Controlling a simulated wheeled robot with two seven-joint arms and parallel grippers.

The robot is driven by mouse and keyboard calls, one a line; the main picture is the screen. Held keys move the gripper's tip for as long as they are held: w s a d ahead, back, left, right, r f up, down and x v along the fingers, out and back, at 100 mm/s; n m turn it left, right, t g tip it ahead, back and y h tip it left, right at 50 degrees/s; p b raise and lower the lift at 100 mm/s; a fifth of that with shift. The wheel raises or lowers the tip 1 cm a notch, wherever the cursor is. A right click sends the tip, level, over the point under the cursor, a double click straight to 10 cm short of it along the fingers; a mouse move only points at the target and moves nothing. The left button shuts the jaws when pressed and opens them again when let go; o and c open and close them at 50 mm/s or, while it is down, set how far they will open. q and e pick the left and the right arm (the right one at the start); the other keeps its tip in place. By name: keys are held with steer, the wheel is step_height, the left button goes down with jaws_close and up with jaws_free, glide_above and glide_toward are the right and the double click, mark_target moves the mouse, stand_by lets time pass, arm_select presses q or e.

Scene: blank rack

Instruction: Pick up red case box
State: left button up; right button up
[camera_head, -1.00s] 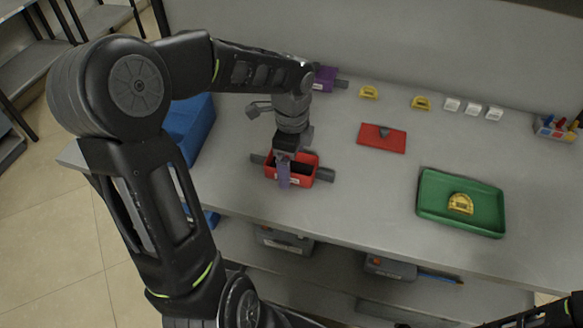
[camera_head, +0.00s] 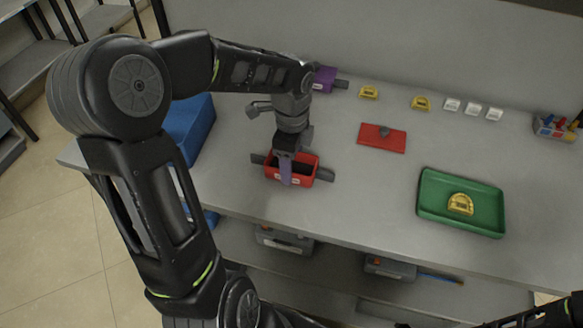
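The red case box (camera_head: 301,178) is an open-topped box with dark grey handles at its two ends. It stands on the grey table near the front edge, left of centre. My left gripper (camera_head: 285,178) is directly over the box and points down at its front wall. A purple-grey finger overlaps the front wall; the other finger is hidden, so I cannot tell whether it grips the wall. A flat red lid (camera_head: 370,139) with a dark knob lies to the right of the box. My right gripper is out of view; only part of my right arm shows at the bottom right.
A green tray (camera_head: 429,209) holding a yellow piece (camera_head: 460,203) stands at the right. A blue bin (camera_head: 188,125) is at the left, and a purple box (camera_head: 325,79) is behind. Yellow and white pieces line the back. The table between lid and tray is clear.

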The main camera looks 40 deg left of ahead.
arm_select(q)
steer(key=shift+r, duration=0.1)
step_height(320, 180, up, 10)
steer(key=shift+b, duration=0.45)
stand_by(0.7)
